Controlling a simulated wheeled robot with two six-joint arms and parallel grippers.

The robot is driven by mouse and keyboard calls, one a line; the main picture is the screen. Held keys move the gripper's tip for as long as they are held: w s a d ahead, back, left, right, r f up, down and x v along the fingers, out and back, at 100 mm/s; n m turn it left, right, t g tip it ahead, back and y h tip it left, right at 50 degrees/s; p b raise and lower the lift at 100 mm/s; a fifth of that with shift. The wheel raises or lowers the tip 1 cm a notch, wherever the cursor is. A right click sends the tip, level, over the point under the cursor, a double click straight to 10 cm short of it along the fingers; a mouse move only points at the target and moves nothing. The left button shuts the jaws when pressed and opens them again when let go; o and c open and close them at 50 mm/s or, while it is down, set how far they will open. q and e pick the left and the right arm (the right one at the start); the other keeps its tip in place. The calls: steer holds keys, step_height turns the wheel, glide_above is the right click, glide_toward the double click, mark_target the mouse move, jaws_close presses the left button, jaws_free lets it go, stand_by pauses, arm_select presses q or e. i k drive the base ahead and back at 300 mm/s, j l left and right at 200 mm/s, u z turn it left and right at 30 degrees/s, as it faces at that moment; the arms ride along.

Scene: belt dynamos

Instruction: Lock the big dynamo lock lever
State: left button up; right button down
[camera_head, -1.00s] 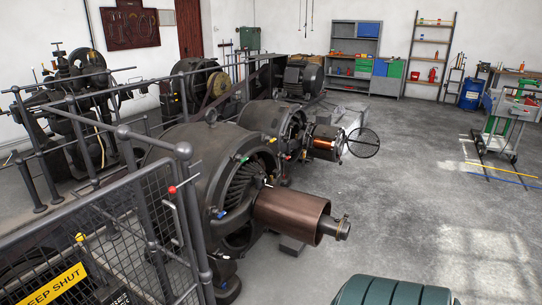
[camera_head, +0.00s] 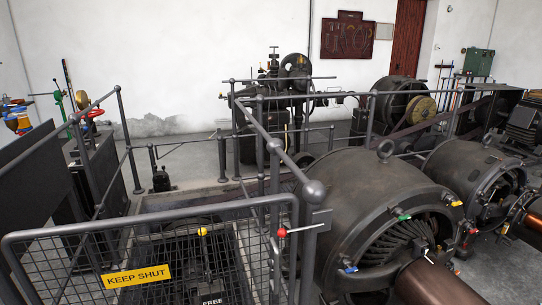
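The big dynamo (camera_head: 350,200) is a dark round machine at the right, with a copper-coloured cylinder (camera_head: 430,285) at its front. Left of it, behind a mesh gate (camera_head: 150,217), a lever with a yellow knob (camera_head: 202,232) rises from a dark plate. A label reading "FREE" (camera_head: 212,302) shows below it. Another lever, with a red knob (camera_head: 282,232), sits at the gate's right end by the post. No label in view names either one as the lock lever. The gate bears a yellow "KEEP SHUT" sign (camera_head: 136,276). Neither of my grippers is in view.
Dark railings (camera_head: 265,150) enclose the area behind the gate. A second, smaller dynamo (camera_head: 470,170) stands beyond the big one. An older engine with wheels (camera_head: 297,72) stands at the back. A dark cabinet (camera_head: 95,175) is at the left.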

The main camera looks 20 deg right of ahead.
mark_target(459, 224)
steer(key=i+l, duration=0.1)
steer(key=l, duration=0.7)
steer(key=i+l, duration=0.1)
steer(key=l, duration=0.65)
steer(key=i+l, duration=0.1)
steer(key=l, duration=1.5)
steer(key=i+l, duration=0.15)
steer(key=l, duration=0.6)
steer(key=i+l, duration=0.1)
steer(key=l, duration=0.7)
